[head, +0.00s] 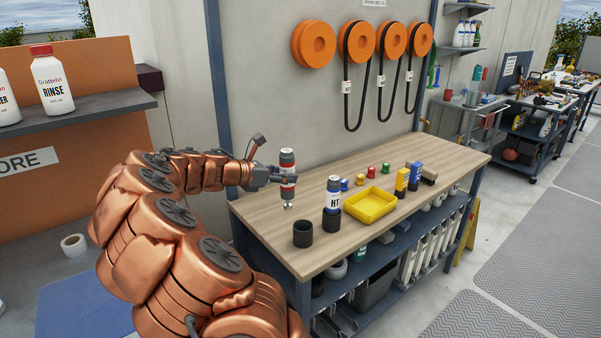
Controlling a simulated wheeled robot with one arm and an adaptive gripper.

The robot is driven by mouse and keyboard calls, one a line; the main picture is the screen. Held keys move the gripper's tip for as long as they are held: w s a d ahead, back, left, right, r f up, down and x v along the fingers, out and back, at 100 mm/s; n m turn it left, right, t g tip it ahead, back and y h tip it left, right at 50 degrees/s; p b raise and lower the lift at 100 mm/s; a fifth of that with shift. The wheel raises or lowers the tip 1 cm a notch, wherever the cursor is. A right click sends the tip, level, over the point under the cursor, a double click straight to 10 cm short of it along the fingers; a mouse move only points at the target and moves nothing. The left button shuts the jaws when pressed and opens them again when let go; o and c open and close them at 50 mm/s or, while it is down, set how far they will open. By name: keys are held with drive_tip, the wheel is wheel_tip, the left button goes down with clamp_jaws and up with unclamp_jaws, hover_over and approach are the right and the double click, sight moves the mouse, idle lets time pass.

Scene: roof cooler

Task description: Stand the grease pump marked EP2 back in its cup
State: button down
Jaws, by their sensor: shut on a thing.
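An empty dark cup (303,236) stands on the bench near the front left corner, below and slightly right of the pump. A second pump marked HT (333,192) stands in another dark cup (331,222) to the right.
A yellow tray (370,206) lies on the wooden bench (277,246) right of the HT pump. Several small coloured fittings (360,179) stand behind it. Yellow and blue upright items (402,183) stand further right. Orange belt pulleys (358,41) hang on the wall behind.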

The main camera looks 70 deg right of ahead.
drive_tip(key=s+d+f+m+g+y+b, duration=0.1)
drive_tip(key=s+f+b, duration=0.3)
drive_tip(key=b, duration=0.1)
drive_tip(key=shift+s+f+m+g, duration=0.25)
drive_tip(key=shift+f+m+g, duration=0.05)
idle(0.5)
drive_tip(key=shift+r+p, duration=0.1)
drive_tip(key=shift+p, duration=0.8)
idle(1.3)
drive_tip(key=shift+f, duration=0.5)
idle(0.6)
drive_tip(key=shift+w+f+b, duration=0.1)
drive_tip(key=shift+f+b, duration=0.35)
drive_tip(key=shift+f, duration=0.5)
drive_tip(key=shift+f, duration=0.5)
idle(0.4)
drive_tip(key=shift+f, duration=0.35)
drive_tip(key=shift+f+b, duration=0.3)
drive_tip(key=shift+f, duration=0.3)
idle(0.5)
